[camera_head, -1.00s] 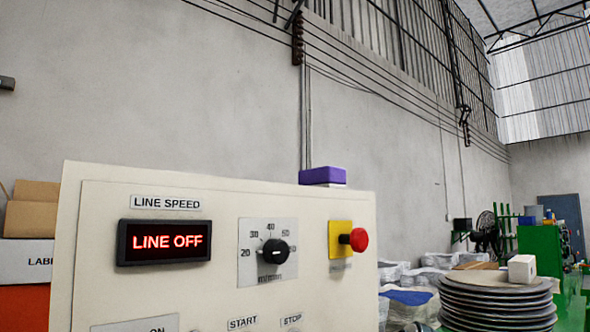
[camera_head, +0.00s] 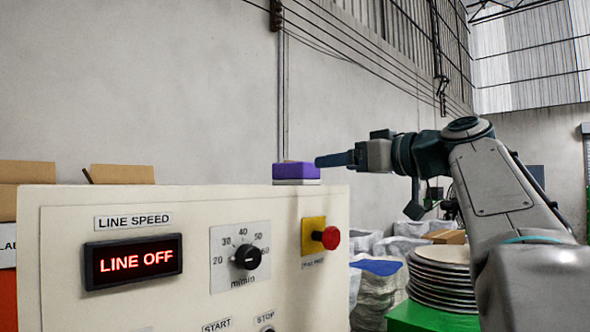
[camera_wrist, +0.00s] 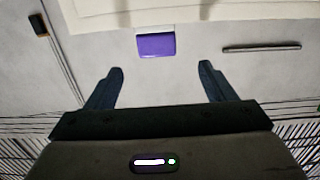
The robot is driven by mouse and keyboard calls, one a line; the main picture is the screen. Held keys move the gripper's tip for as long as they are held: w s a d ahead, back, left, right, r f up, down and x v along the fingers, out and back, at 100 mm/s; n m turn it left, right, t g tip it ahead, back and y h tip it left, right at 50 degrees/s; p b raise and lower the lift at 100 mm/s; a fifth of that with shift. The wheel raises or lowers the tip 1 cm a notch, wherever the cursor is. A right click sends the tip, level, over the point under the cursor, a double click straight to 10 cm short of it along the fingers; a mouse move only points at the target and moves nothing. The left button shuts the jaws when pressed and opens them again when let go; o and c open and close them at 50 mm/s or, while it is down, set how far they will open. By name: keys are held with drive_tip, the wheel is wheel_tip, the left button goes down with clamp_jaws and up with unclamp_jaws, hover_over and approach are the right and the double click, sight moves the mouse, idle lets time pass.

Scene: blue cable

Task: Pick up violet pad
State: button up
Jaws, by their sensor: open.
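The violet pad (camera_head: 296,171) sits on top of the cream control panel box (camera_head: 70,240), near its right end, with a white layer beneath it. In the wrist view the violet pad (camera_wrist: 156,45) lies ahead of the fingertips, between their lines and apart from them. My gripper (camera_head: 322,160) comes in from the right at about the pad's height, its fingertips close to the pad's right side. In the wrist view my gripper (camera_wrist: 160,68) is open and empty, with two dark fingers spread wide.
The panel has a LINE OFF display (camera_head: 133,261), a speed knob (camera_head: 247,257) and a red stop button (camera_head: 327,238). Cardboard boxes (camera_head: 122,174) stand behind it at left. A stack of dark discs (camera_head: 440,278) stands at right, near my arm.

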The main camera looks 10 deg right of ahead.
sight(312, 165)
drive_tip(key=p+x, duration=0.2)
drive_tip(key=x, duration=0.4)
drive_tip(key=shift+w+a+r, duration=0.1)
drive_tip(key=shift+w+a, duration=0.05)
drive_tip(key=shift+w, duration=0.15)
drive_tip(key=shift+w+a+p, duration=0.3)
drive_tip(key=shift+w+p, duration=0.1)
drive_tip(key=shift+w, duration=0.1)
drive_tip(key=shift+w+a+p, duration=0.25)
drive_tip(key=shift+w+p, duration=0.2)
drive_tip(key=shift+p, duration=0.1)
drive_tip(key=p+x, duration=0.2)
drive_tip(key=x, duration=0.1)
drive_tip(key=shift+w+d, duration=0.15)
drive_tip(key=shift+w+a+p, duration=0.35)
drive_tip(key=shift+w, duration=0.15)
drive_tip(key=c, duration=1.1)
